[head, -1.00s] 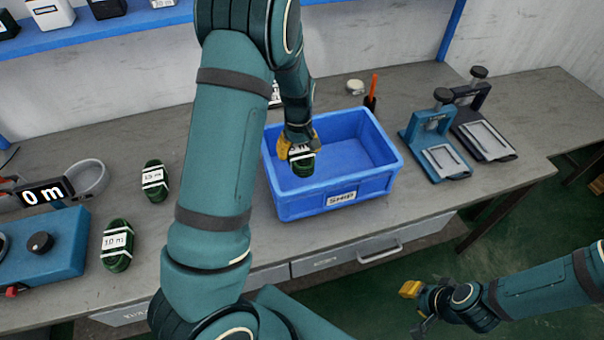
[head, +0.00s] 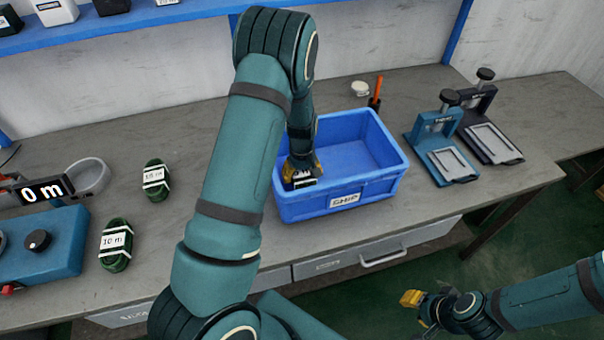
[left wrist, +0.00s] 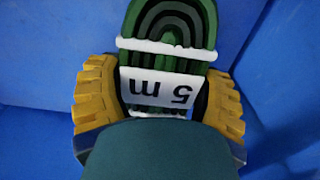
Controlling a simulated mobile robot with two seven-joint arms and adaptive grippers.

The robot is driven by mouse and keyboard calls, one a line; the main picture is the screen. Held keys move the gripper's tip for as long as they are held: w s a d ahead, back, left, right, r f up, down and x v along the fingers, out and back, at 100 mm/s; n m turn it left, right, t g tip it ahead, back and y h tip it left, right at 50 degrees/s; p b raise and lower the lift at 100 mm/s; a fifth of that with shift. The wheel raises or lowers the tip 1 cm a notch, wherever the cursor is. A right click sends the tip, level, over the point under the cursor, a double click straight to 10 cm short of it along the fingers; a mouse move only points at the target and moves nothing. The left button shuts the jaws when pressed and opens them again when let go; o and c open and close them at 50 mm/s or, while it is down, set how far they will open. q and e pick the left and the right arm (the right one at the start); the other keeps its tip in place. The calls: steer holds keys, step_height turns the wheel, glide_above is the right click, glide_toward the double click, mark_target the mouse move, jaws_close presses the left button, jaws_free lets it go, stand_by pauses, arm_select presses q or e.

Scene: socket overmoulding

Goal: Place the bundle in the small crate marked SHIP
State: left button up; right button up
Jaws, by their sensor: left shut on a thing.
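The blue crate marked SHIP (head: 375,190) stands on the bench, right of my left arm. My left gripper (head: 301,172) is down inside the crate's left part and shut on a green bundle. In the left wrist view the bundle (left wrist: 172,28) is a dark green coil with white ties and a label reading 5 m, between the yellow fingers of my left gripper (left wrist: 160,100). Blue crate surfaces surround it there. I cannot tell whether the bundle touches the crate floor. My right gripper (head: 413,305) is off the bench at lower right; its jaw state is unclear.
Two other green bundles, one (head: 155,180) farther back and one labelled 10 m (head: 116,245), lie left of my arm. A blue device (head: 50,245) showing 0 m is at far left. Two presses (head: 437,145) (head: 488,125) stand right of the crate. An orange-handled tool (head: 377,92) stands behind it.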

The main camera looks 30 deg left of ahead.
mark_target(302, 172)
arm_select(q)
steer(key=shift+f, duration=0.1)
steer(key=o, duration=1.2)
steer(key=shift+f, duration=0.1)
steer(key=shift+o, duration=0.2)
steer(key=shift+r, duration=0.55)
step_height(302, 172, up, 11)
steer(key=p, duration=0.2)
steer(key=shift+r, duration=0.15)
steer(key=shift+s, duration=0.1)
